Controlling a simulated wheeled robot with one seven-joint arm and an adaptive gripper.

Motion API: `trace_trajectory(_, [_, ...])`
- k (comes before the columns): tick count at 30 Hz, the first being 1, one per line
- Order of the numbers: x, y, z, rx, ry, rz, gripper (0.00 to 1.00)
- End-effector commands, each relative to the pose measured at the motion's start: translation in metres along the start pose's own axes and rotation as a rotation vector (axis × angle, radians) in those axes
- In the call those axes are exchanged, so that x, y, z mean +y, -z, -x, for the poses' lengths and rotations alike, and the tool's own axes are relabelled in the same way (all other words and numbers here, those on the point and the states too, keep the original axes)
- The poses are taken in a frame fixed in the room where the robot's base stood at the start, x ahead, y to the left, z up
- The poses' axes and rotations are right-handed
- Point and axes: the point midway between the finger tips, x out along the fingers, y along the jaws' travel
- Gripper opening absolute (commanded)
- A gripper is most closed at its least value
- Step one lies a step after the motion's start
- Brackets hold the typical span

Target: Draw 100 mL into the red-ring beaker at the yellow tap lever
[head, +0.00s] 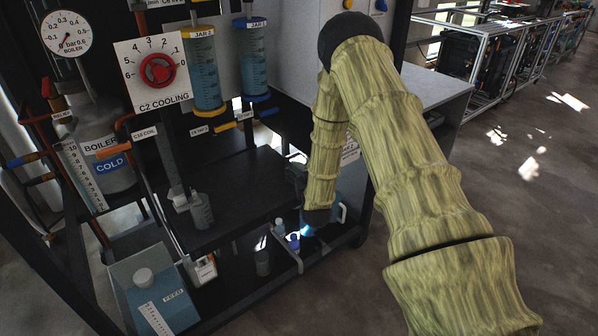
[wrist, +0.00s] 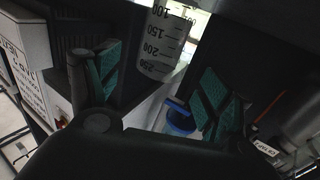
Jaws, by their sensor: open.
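My gripper (wrist: 160,78) is open, with teal-padded fingers on both sides of the wrist view. A clear graduated vessel (wrist: 166,42), marked from 100 to 250, shows between and beyond the fingers; I cannot tell its distance, and no red ring shows on it. In the head view my forearm reaches down to the rig's right end, and the gripper is not clear there.
The dark shelf (head: 250,185) has bare room. Small bottles (head: 293,242) and a cylinder (head: 262,258) are lower down. A blue vessel (wrist: 180,118) shows in the wrist view. A blue container (head: 160,295) is at front left.

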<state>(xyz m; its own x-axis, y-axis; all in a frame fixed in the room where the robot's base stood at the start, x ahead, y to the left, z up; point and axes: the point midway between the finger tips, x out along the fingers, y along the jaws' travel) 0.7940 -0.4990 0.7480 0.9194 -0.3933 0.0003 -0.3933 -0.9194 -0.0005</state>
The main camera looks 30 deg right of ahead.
Motion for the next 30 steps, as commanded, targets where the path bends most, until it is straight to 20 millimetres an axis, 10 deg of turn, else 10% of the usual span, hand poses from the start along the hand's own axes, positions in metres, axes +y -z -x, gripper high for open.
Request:
trace_trajectory(20, [-0.004,-0.001,-0.049,-0.001,0.003,0.0,0.79])
trace_trajectory(30, [-0.003,-0.001,-0.049,-0.001,0.003,0.0,0.29])
